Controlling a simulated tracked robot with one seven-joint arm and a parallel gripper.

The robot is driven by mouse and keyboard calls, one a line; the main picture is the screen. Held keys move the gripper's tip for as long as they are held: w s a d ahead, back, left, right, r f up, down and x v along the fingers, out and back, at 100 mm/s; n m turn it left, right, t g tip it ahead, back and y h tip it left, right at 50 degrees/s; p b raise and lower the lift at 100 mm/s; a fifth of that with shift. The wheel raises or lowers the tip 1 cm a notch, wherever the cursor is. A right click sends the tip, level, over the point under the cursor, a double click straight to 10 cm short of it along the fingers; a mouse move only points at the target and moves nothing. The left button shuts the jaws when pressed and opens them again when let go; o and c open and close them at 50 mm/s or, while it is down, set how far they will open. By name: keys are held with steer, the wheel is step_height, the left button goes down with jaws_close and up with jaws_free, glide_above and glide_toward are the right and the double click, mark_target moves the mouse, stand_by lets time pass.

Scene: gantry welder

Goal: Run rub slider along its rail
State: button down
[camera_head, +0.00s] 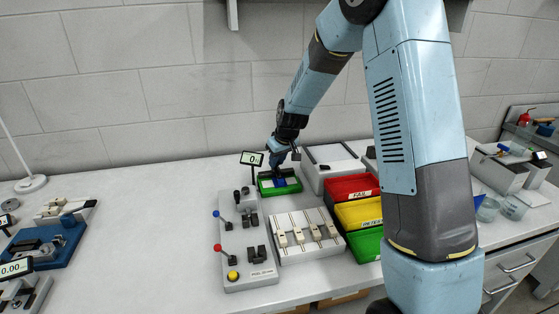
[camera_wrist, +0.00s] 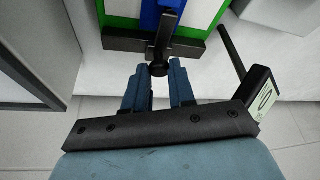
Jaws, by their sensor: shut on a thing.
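The rub slider is a blue block (camera_head: 281,183) on a green-framed rub device (camera_head: 265,187) at the back of the bench. In the wrist view the slider shows as a blue strip (camera_wrist: 149,16) over a white panel with a green frame (camera_wrist: 214,12). A dark crossbar and a round black knob (camera_wrist: 158,69) stand at its near end. My gripper (camera_head: 279,166) reaches down to the device from behind. In the wrist view my gripper's blue fingers (camera_wrist: 159,76) sit either side of the knob, shut on it. The fingers partly hide the contact.
A small display (camera_head: 252,158) reading 0 stands left of the device. A grey lever panel (camera_head: 247,280) and a slotted tray (camera_head: 300,255) lie in front. A grey box (camera_head: 330,158) and red, yellow and green bins (camera_head: 351,187) are to the right.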

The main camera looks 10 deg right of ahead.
steer(key=c, duration=0.9)
jaws_free()
steer(key=shift+c, duration=0.2)
steer(key=v, duration=1.3)
steer(key=shift+r, duration=0.3)
steer(key=shift+s+d, duration=0.1)
steer(key=shift+s, duration=0.05)
steer(key=shift+c, duration=0.4)
